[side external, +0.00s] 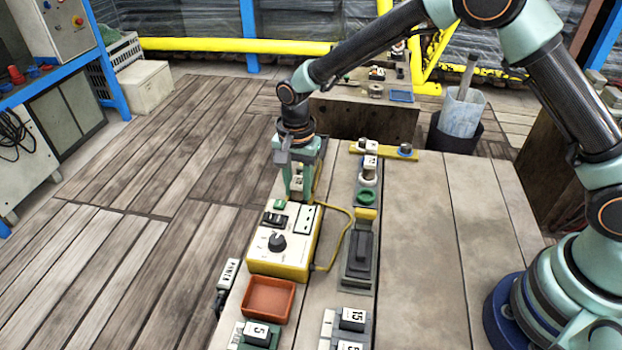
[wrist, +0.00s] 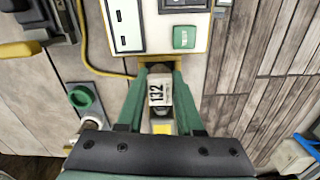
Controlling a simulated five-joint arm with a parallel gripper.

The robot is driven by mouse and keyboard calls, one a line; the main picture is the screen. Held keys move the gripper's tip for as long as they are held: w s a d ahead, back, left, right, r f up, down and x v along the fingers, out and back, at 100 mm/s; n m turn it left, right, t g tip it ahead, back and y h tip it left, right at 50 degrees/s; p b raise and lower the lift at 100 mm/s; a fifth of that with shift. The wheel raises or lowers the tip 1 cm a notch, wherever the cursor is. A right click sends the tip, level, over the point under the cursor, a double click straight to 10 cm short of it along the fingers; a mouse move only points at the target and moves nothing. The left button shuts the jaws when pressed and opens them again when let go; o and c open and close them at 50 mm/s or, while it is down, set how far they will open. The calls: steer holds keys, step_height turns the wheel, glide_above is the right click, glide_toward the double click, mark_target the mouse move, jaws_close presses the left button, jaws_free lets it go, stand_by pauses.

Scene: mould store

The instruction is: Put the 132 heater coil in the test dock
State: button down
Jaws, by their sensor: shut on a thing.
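My gripper (side external: 298,190) points down just behind the yellow and white tester box (side external: 283,243). In the wrist view my gripper (wrist: 162,85) is shut on the heater coil (wrist: 160,92), a pale cylinder with a label reading 132. The coil also shows between the fingers in the side view (side external: 297,183). A yellow piece (wrist: 163,128) shows below the coil, and a yellow cable runs toward this spot from the tester box. This may be the test dock, mostly hidden by the fingers and coil. I cannot tell whether the coil touches it.
A green ring holder (side external: 367,196) and a labelled white cylinder (side external: 370,168) stand to the right. A black lever device (side external: 360,255) is nearer the front. An orange tray (side external: 268,298) lies in front of the tester box. The table's right part is clear.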

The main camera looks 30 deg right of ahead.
steer(key=shift+f, duration=0.35)
stand_by(0.4)
steer(key=shift+c, duration=0.4)
jaws_free()
steer(key=shift+r, duration=3.75)
